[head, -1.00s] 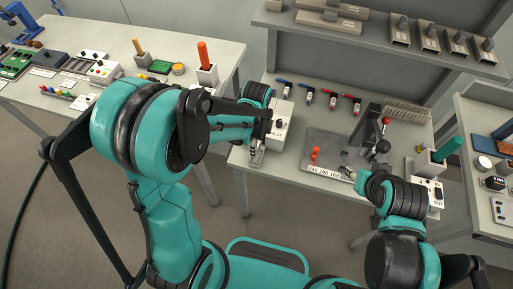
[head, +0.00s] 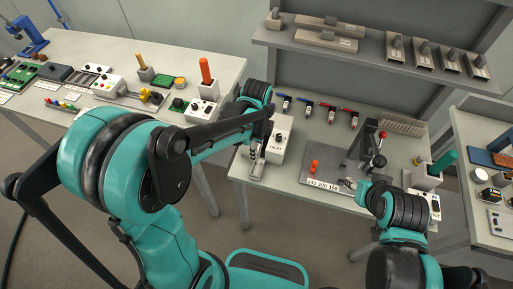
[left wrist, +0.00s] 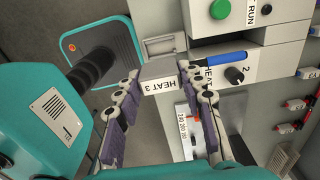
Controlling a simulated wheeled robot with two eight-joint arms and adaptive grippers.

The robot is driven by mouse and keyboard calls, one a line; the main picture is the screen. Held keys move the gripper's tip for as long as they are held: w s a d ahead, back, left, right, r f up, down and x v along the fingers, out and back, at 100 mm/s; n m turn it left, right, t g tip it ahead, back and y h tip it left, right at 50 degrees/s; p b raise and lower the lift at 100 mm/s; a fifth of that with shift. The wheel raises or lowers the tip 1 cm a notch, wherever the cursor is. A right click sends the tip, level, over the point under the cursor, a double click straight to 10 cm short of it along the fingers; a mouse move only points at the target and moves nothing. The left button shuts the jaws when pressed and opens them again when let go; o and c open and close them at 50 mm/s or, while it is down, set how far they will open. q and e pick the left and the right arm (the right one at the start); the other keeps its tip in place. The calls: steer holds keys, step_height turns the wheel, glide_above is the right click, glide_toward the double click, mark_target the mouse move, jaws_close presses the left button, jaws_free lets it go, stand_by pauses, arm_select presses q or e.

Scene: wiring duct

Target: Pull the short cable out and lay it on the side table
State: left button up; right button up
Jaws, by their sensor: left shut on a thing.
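My left gripper (head: 257,155) is at the left end of the middle table, beside a white box (head: 279,140) with a knob. In the left wrist view its fingers (left wrist: 160,70) stand on both sides of a grey piece (left wrist: 158,68) marked HEAT 3. A blue rod-like thing (left wrist: 226,58) lies just right of the fingers, by the box. My right gripper (head: 347,184) is low over the front of a grey plate (head: 325,168); its fingers are too small to read. I cannot make out the short cable in either view.
The left table (head: 120,50) holds several boxes and coloured parts. A right-hand table (head: 480,140) carries small boxes. Blue and red handled tools (head: 308,107) lie behind the plate, below a raised shelf (head: 360,58). A lever press (head: 368,142) stands on the plate.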

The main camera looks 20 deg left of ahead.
arm_select(q)
steer(key=shift+r+p, duration=1.35)
steer(key=shift+r, duration=0.55)
